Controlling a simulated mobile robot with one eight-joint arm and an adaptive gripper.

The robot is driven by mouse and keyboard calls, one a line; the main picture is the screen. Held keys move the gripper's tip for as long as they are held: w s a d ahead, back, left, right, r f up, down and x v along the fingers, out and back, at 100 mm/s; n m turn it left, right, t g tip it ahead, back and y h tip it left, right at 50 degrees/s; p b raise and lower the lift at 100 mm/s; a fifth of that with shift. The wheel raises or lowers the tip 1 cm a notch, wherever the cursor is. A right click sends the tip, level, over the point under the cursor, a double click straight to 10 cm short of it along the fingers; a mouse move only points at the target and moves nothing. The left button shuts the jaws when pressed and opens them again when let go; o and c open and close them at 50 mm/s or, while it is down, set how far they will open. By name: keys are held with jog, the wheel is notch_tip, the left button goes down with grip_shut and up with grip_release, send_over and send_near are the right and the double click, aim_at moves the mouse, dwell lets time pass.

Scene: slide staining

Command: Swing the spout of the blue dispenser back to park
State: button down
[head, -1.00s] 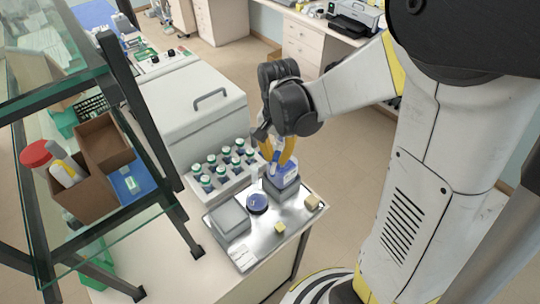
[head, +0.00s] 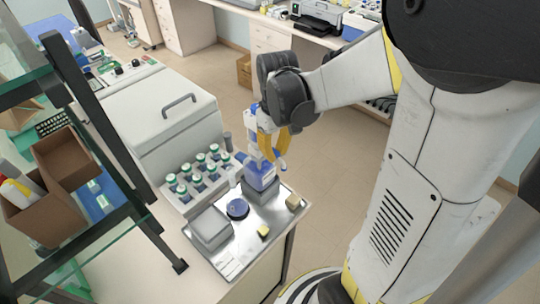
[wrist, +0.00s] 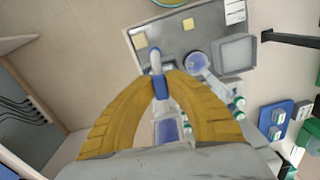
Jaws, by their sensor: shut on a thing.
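The blue dispenser (head: 262,176) stands upright on a grey block at the back of a metal tray (head: 228,262). My gripper (head: 274,148) is above it, with its yellow fingers pointing down. In the wrist view, my gripper (wrist: 162,84) is shut on the blue part of the spout (wrist: 155,60). The pale end of the spout sticks out beyond the fingertips. In the head view, the spout (head: 282,163) shows right of the bottle, away from the blue round dish (head: 237,209). The fingers hide part of the dispenser's top.
A grey box (head: 211,228) and two small yellowish blocks (head: 293,202) are on the tray. A rack of several green-capped bottles (head: 199,187) stands to the left. A dark-framed glass shelf (head: 110,150) stands at the far left. Open floor lies to the right.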

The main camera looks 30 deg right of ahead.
jog(key=shift+w+d+n, duration=0.15)
jog(key=shift+d+n, duration=0.35)
jog(key=shift+n, duration=0.3)
jog(key=c, duration=1.4)
grip_release()
notch_tip(320, 180, up, 12)
jog(key=shift+r, duration=0.1)
jog(key=s+a+f+m+t+b, duration=0.1)
jog(key=s+a+f+t+b, duration=0.1)
jog(key=f+b, duration=0.3)
jog(key=s+a+f+m+t+b, duration=0.1)
jog(key=s+a+f+t+b, duration=0.1)
jog(key=f+b, duration=0.4)
jog(key=s+a+f+m+t+b, duration=0.1)
jog(key=s+a+f+t+b, duration=0.2)
jog(key=s+a+f+b, duration=0.1)
jog(key=shift+a+f+m+b, duration=0.25)
jog(key=shift+f+b, duration=0.25)
jog(key=shift+f, duration=0.4)
jog(key=shift+a+f+m+b, duration=0.15)
jog(key=shift+a+f+b, duration=0.25)
jog(key=shift+f, duration=0.45)
